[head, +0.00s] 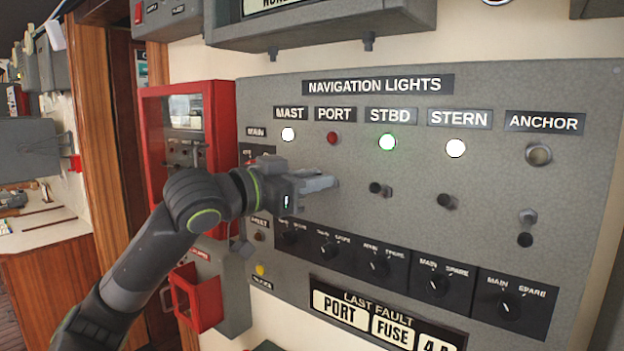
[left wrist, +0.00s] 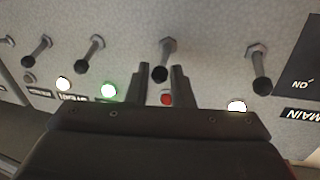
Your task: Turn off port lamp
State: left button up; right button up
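The port lamp (head: 333,138) under the PORT label is dull red, without the glow of the lit lamps beside it; it also shows red in the left wrist view (left wrist: 167,99). My left gripper (head: 328,183) is at the panel below this lamp. In the left wrist view its two fingers (left wrist: 160,72) stand apart, with the black knob of the port switch (left wrist: 165,58) between their tips. I cannot tell whether they touch it. The gripper hides this switch in the head view. My right gripper is out of view.
The grey navigation lights panel (head: 580,110) carries lit mast (head: 288,134), starboard (head: 387,142) and stern (head: 456,148) lamps. The starboard switch (head: 380,189) and mast switch (left wrist: 260,68) flank the gripper. Rotary knobs (head: 378,263) sit below. A red-framed box (head: 224,130) is left.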

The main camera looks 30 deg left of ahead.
pick_arm(q)
grip_shut()
jog(key=shift+w+f+m+t+h+b, duration=0.1)
jog(key=shift+f+m+t+h+b, duration=1)
jog(key=shift+b, duration=2.8)
jog(key=shift+w+f+m+t+h+b, duration=0.1)
jog(key=shift+f+m+t+h+b, duration=0.4)
jog(key=shift+f+t+h+b, duration=2.3)
notch_tip(320, 180, up, 4)
jog(key=y+b, duration=0.1)
jog(key=g+y+b, duration=0.1)
jog(key=shift+f+y, duration=0.25)
jog(key=shift+y, duration=0.15)
jog(key=shift+o, duration=2.2)
grip_release()
